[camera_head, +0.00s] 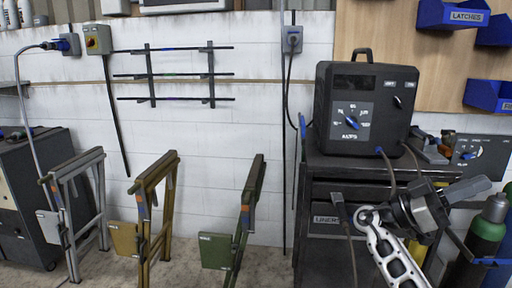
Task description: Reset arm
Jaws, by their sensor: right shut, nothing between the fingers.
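My right arm comes in from the bottom right, a pale metal link with cut-out holes. Its dark gripper (478,188) points to the right, in front of the black cart and below the welding machine. The gripper is shut and empty, apart from the things around it as far as I can tell. My left gripper is out of view.
A black welding machine (358,113) stands on a dark cart (318,262) at right. Green gas cylinders (488,232) stand at far right. Folded grey, yellow and green trestles (245,215) stand along the white wall. Blue bins (452,15) hang above.

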